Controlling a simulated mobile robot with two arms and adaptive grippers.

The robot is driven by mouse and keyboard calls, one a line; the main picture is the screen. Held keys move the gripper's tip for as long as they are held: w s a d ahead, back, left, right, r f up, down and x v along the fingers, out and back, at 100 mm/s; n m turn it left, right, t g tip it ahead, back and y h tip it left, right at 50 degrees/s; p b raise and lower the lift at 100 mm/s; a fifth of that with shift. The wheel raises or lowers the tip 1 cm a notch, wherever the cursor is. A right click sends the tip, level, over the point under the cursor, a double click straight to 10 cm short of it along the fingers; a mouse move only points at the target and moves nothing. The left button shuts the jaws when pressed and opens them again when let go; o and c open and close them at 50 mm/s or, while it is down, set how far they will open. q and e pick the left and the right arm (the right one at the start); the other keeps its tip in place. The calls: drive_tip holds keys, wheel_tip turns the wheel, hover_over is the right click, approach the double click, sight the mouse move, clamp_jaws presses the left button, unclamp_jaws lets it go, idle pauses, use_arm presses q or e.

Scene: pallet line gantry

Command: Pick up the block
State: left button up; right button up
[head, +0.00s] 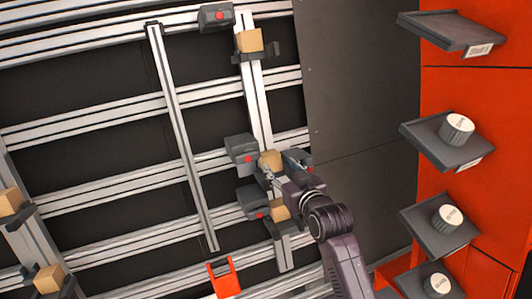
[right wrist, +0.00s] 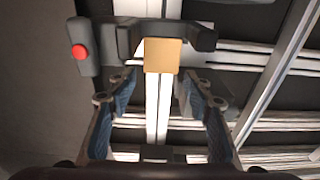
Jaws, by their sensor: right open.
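Several tan blocks are in the head view. One block (head: 271,160) sits in a dark holder on the pale vertical rail, right at my right gripper (head: 286,166). A block (right wrist: 162,55) also shows in the right wrist view, in a dark bracket just beyond the fingertips. There my right gripper (right wrist: 158,85) is open, its blue-padded fingers spread left and right of the block's line, with nothing held. I cannot tell how far the block is from the fingertips. Another block (head: 279,208) is lower on the same rail, and one (head: 250,40) is near its top. My left gripper is not in view.
Dark housings with red buttons (head: 240,150) stand beside the rail, close to my right gripper. An orange-red bracket (head: 224,278) is at the bottom. Dark shelves (head: 445,145) with white round pieces project from the orange wall at right. A dark panel (head: 360,80) lies between.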

sight(272, 158)
drive_tip(key=shift+w+a, duration=0.3)
drive_tip(key=shift+w, duration=0.35)
drive_tip(key=shift+w+a+f, duration=0.1)
drive_tip(key=shift+w+f, duration=0.1)
drive_tip(key=shift+w, duration=0.1)
drive_tip(key=shift+w+a+f, duration=0.1)
drive_tip(key=shift+w+f, duration=0.05)
drive_tip(key=shift+w, duration=0.1)
drive_tip(key=shift+w+a+f+p, duration=0.15)
drive_tip(key=shift+w+a+p, duration=0.1)
drive_tip(key=shift+w+p, duration=0.2)
drive_tip(key=x, duration=0.3)
drive_tip(key=shift+s+p, duration=0.1)
drive_tip(key=shift+p, duration=0.3)
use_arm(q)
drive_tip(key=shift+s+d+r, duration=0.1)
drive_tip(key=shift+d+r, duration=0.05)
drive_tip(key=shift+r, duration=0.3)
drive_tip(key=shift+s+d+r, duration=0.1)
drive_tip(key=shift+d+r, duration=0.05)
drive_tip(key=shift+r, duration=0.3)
use_arm(e)
drive_tip(key=shift+x, duration=0.75)
drive_tip(key=shift+c, duration=0.2)
drive_tip(key=c, duration=0.8)
